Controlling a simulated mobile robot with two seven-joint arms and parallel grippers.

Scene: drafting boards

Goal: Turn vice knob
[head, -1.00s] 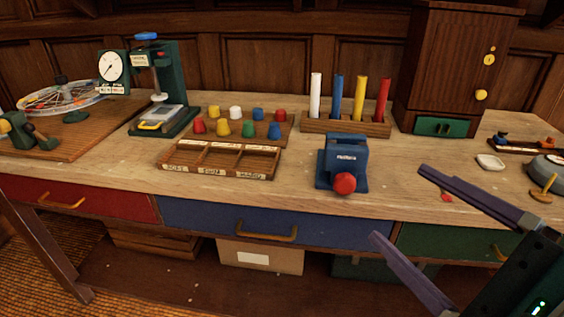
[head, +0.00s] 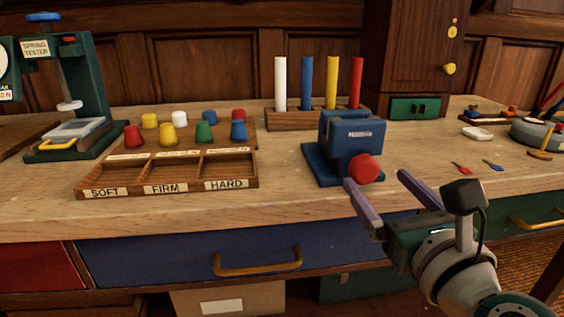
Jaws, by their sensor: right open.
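The blue vice (head: 350,138) stands on the wooden bench near its front edge. Its red knob (head: 364,168) faces forward and to the right, at the lower front of the body. My right gripper (head: 375,184) is open, with its two purple-grey fingers pointing up toward the vice. The left finger's tip is just below the knob in the picture, and the right finger's tip is to the right of it. I cannot tell whether a finger touches the knob. Nothing is between the fingers. My left gripper is not in view.
A sorting tray (head: 172,188) marked SOFT, FIRM and HARD lies left of the vice. Behind it is a board of coloured pegs (head: 221,133). A rack (head: 290,120) of coloured rods stands behind the vice. A spring tester (head: 88,90) is at far left.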

